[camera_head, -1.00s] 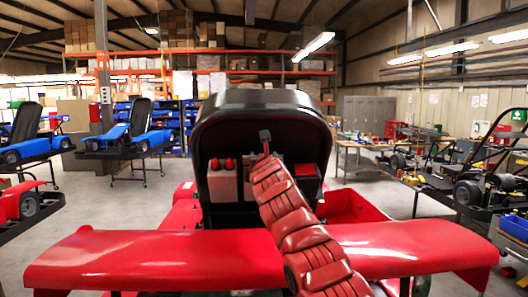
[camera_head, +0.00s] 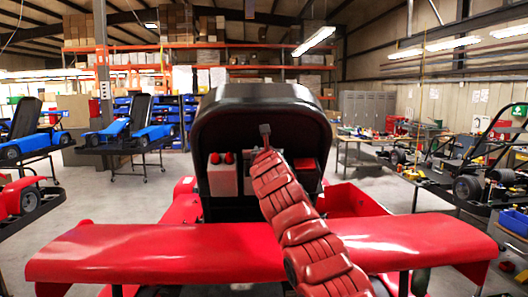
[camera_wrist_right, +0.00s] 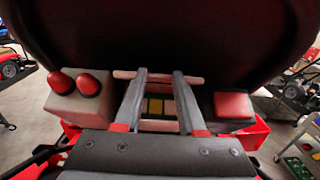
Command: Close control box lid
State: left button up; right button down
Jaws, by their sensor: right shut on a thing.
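A black rounded shell (camera_head: 264,98) stands in the middle of the head view, over a red kart body. In its hollow are a pale box with two red knobs (camera_head: 222,180) and a dark box with a red top (camera_head: 303,178). In the right wrist view the knobbed box (camera_wrist_right: 78,102) is at left and the red-topped box (camera_wrist_right: 233,108) at right. My right gripper (camera_head: 264,130) reaches into the hollow; its fingers (camera_wrist_right: 159,78) are at a thin pale pink bar (camera_wrist_right: 158,74), perhaps the lid's edge. My left gripper is out of view.
A wide red wing (camera_head: 160,252) spans the front, below my right arm. Blue karts on stands (camera_head: 130,125) are at left and a black kart frame (camera_head: 480,165) is at right.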

dwell(0.8)
jog(key=shift+s+f+b, duration=0.3)
jog(key=shift+f+b, duration=0.45)
jog(key=shift+b, duration=0.25)
jog(key=shift+c, duration=2.4)
grip_release()
